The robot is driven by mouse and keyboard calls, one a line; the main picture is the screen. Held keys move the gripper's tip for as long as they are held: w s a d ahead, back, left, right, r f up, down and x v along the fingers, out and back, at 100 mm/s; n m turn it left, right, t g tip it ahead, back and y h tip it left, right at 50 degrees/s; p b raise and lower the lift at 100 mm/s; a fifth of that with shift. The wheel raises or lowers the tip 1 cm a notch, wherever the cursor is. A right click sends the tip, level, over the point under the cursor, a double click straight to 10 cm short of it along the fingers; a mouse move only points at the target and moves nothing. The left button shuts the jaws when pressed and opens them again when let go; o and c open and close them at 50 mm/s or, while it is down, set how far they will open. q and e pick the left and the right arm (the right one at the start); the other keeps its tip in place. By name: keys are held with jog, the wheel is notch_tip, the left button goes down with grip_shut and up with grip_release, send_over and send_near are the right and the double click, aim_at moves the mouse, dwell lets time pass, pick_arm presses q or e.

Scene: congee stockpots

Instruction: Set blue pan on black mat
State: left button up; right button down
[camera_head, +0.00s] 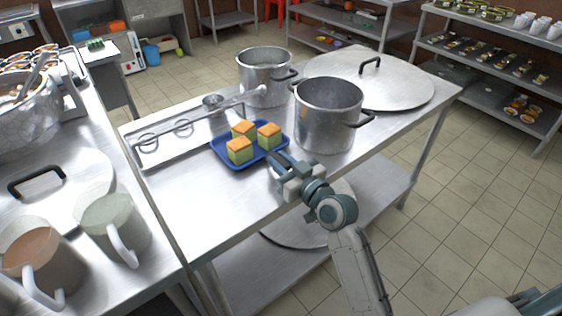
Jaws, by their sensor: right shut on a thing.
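The blue pan (218,153) is a shallow tray on the steel table, holding three cube-shaped cakes (243,140) with orange tops and green sides. My right gripper (277,161) is shut on the blue pan at its right front edge. The fingertips partly hide that edge. The pan looks level and at about table height; I cannot tell whether it touches the table. I see no black mat in this view. My left gripper is not in view.
Two steel stockpots (328,115) (264,77) stand behind and right of the pan. A large round lid (368,84) lies at the table's far right. A long steel tray with a ladle (185,134) lies behind-left. The front left tabletop (195,195) is clear.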

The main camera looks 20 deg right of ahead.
dwell(0.3)
jog(key=c, duration=1.3)
grip_release()
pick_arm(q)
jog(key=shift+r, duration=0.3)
pick_arm(e)
jog(key=shift+o, duration=0.2)
jog(key=v, duration=0.2)
jog(key=shift+s+d+f, duration=0.1)
jog(key=shift+s+f, duration=0.05)
jog(key=shift+s, duration=0.15)
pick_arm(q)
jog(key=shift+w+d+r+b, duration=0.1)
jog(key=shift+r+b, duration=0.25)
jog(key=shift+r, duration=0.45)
pick_arm(e)
jog(key=v, duration=0.9)
jog(key=shift+s, duration=0.25)
